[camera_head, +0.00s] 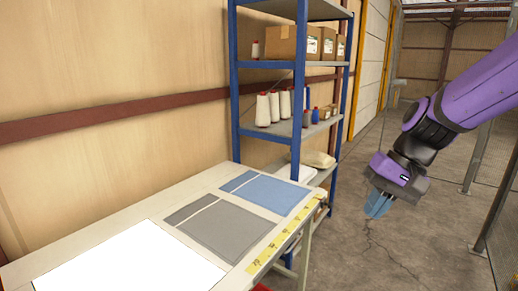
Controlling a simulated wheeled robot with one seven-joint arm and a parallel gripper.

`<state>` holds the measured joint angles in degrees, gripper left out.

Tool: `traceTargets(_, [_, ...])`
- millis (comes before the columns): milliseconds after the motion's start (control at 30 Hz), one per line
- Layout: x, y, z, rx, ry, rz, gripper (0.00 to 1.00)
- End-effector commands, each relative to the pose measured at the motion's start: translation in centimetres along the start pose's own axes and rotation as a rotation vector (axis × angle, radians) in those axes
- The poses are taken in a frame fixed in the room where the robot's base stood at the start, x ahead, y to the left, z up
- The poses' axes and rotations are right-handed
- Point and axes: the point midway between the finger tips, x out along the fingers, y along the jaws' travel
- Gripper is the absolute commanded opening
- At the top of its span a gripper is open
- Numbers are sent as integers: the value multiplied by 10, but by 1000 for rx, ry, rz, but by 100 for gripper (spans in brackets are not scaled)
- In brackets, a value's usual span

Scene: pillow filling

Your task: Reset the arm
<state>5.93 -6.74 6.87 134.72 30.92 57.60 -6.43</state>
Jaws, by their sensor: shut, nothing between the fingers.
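My arm (475,92) is purple with black joints and reaches in from the right edge. My gripper (377,206) has blue fingers that point down. It is shut and empty, hanging over the open concrete floor, to the right of the shelf and the table and apart from both.
A table (131,208) at the lower left carries a blue flat piece (272,195), a grey flat piece (222,231), a white sheet (130,263) and a yellow strip (284,235). A blue-framed shelf (237,82) holds boxes and thread cones (263,110). Mesh fencing (497,170) stands right. The floor (400,255) is clear.

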Motion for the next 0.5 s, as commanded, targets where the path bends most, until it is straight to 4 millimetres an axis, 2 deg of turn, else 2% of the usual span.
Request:
traceTargets(100, [-22, 7, 22, -57, 83, 67, 0])
traceTargets(500, [-79, 42, 90, -211, 358, 272, 0])
